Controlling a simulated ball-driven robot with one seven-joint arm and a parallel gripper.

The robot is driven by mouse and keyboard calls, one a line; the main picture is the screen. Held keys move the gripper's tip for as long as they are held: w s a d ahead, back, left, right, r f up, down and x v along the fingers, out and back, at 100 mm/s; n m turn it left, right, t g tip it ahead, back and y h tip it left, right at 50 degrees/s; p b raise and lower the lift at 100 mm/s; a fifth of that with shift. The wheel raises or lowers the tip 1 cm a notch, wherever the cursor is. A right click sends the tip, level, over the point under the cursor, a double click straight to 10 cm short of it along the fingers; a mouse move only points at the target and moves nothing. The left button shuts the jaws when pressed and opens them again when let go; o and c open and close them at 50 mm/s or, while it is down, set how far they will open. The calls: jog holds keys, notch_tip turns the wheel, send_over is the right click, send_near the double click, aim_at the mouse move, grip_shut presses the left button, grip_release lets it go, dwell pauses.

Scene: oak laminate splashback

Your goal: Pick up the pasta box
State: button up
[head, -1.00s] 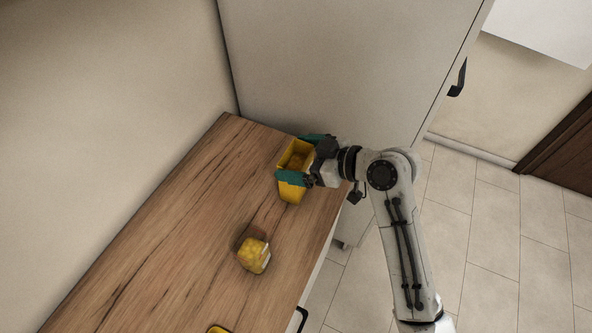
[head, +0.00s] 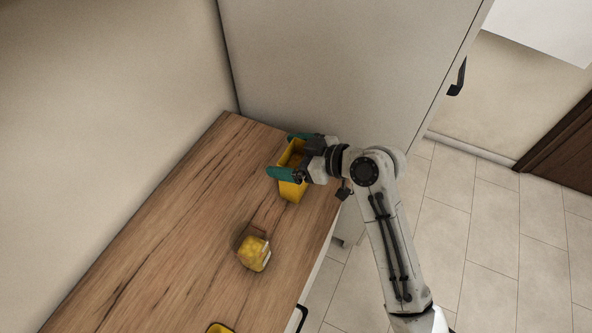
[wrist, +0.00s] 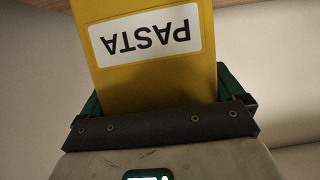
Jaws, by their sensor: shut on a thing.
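The pasta box (head: 292,190) is yellow and stands near the far end of the wooden counter, beside the tall grey cabinet. In the wrist view the box (wrist: 150,75) fills the middle, and its white PASTA label appears upside down. My gripper (head: 283,156) has its green fingers on either side of the box and is shut on it. In the wrist view my gripper (wrist: 160,95) shows a green finger at each side of the box. I cannot tell whether the box's base touches the counter.
Part of another yellow object (head: 219,328) shows at the bottom edge. The tall grey cabinet (head: 340,70) stands close behind my gripper. The counter's left side is clear.

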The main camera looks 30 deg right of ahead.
jog(key=shift+c, duration=0.7)
jog(key=shift+r, duration=0.15)
